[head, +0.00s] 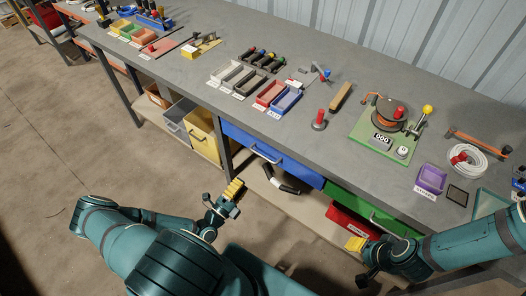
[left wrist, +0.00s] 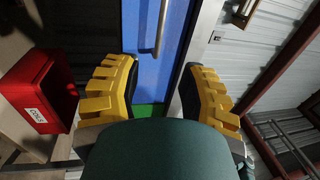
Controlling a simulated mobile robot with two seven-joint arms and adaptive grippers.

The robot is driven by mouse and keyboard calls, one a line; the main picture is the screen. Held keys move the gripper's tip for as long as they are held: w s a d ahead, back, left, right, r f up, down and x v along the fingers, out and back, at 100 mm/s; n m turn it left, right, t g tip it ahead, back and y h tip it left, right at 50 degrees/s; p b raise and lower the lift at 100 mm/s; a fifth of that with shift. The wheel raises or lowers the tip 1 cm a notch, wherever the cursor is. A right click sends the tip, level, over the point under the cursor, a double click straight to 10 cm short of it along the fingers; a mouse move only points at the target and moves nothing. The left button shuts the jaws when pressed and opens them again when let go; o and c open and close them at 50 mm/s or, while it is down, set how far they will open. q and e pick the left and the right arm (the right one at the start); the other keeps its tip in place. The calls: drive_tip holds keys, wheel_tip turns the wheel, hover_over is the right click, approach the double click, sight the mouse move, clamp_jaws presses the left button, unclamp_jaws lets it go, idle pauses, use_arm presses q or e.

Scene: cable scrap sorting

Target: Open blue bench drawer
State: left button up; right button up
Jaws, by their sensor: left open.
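The blue bench drawer (head: 302,172) sits under the front edge of the grey bench, its front about flush with that edge, so it looks shut. Its bar handle (head: 266,155) is on the front face. My left gripper (head: 235,188) is in front of and below the blue drawer, apart from the handle. In the left wrist view my open left jaws (left wrist: 160,75) are empty, with the blue drawer front (left wrist: 172,72) and its handle (left wrist: 163,25) beyond them. My right gripper (head: 356,244) is near the green drawer and red bin; its opening is unclear.
The green drawer (head: 345,197) is right of the blue one. A red bin (head: 345,222) stands below, and grey (head: 172,125) and yellow (head: 203,137) bins stand left. A dark curved piece (head: 285,184) lies on the lower shelf. The bench top (head: 210,52) holds trays and tools.

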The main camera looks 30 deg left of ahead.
sight(262, 156)
use_arm(q)
drive_tip(key=x, duration=1.3)
drive_tip(key=shift+w+a, duration=0.1)
drive_tip(key=shift+w, duration=0.25)
drive_tip(key=shift+c, duration=0.4)
clamp_jaws()
